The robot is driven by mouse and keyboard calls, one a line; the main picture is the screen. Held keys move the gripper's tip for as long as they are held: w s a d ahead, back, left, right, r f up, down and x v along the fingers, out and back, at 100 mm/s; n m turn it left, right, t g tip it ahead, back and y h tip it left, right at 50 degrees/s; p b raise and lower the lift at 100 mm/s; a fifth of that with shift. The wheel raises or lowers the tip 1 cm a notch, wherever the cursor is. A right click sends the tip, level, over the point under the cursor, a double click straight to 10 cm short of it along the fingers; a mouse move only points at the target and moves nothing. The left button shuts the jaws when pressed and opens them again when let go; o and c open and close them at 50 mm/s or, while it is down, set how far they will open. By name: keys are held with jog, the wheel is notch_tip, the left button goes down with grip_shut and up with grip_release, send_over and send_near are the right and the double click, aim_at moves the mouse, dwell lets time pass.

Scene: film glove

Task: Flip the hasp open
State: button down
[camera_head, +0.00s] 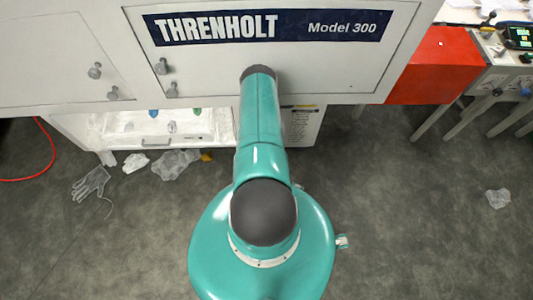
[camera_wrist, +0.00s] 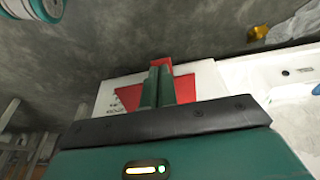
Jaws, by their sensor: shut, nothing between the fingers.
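I cannot make out a hasp in either view. The white cabinet (camera_head: 372,72) marked THRENHOLT Model 300 stands ahead of me, with grey knobs on its front. In the wrist view, my gripper (camera_wrist: 163,72) has its two green fingers side by side and shut, holding nothing. The fingers lie in front of a white panel with red markings (camera_wrist: 205,80), and cover part of it. A small red patch shows by the fingertips. I cannot tell whether they touch the panel. In the head view, my arm hides the gripper.
An open white bay (camera_head: 150,138) with small fittings is low on the cabinet. A glove (camera_head: 91,183) and crumpled plastic (camera_head: 175,164) lie on the floor below it. A red box (camera_head: 432,68) and workbench stand at right. The grey floor at right is mostly clear.

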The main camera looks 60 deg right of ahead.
jog(key=shift+w+d+f, duration=0.1)
jog(key=shift+d+f, duration=0.05)
jog(key=shift+f, duration=0.45)
jog(key=shift+x, duration=2.4)
jog(key=shift+a+f, duration=0.1)
jog(key=shift+a, duration=0.15)
